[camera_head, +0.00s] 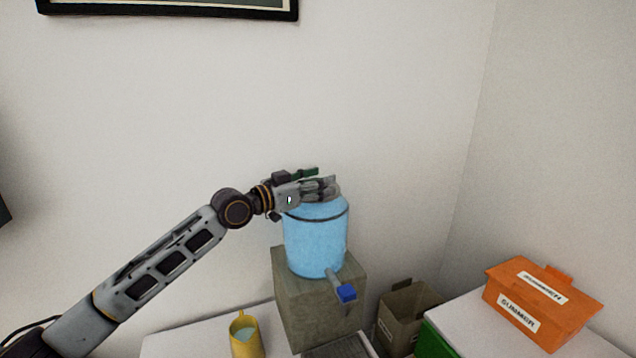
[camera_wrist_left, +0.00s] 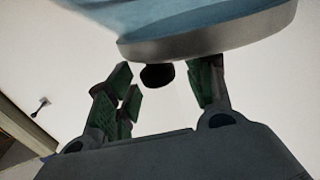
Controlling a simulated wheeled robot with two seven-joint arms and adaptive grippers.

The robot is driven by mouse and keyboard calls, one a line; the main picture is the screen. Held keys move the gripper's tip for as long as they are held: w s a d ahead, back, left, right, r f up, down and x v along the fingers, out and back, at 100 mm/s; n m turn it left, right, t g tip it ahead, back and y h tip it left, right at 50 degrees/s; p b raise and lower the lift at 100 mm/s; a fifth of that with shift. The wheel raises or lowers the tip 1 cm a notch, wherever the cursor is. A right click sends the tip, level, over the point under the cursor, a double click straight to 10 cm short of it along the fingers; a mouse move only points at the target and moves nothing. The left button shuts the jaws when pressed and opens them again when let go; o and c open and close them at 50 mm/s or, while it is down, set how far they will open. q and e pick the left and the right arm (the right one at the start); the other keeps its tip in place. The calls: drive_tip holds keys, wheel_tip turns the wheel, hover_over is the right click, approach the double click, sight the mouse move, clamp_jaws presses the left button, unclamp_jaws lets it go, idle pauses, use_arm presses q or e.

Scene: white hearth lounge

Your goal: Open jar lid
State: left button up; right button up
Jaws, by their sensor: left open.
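A light blue jar (camera_head: 316,245) with a dark band near its top and a blue-handled tap (camera_head: 346,293) low on its front stands upright on a grey block. My left gripper (camera_head: 322,187) is at the jar's top and hides much of the lid. In the left wrist view, the lid's grey rim (camera_wrist_left: 215,34) crosses the top, with a dark round knob (camera_wrist_left: 157,76) below it. The open fingers of my left gripper (camera_wrist_left: 163,88) stand on either side of the knob, with gaps visible. My right gripper is not in view.
The grey block (camera_head: 318,315) stands on a white surface beside a yellow cup (camera_head: 245,338) with pale blue contents. An open cardboard box (camera_head: 400,318) is to the right. A labelled orange box (camera_head: 535,305) sits on a white top at far right. The wall is close behind.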

use_arm(q)
drive_tip(key=c, duration=0.6)
clamp_jaws()
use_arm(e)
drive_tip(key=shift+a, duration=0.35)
use_arm(q)
drive_tip(key=shift+r, duration=0.1)
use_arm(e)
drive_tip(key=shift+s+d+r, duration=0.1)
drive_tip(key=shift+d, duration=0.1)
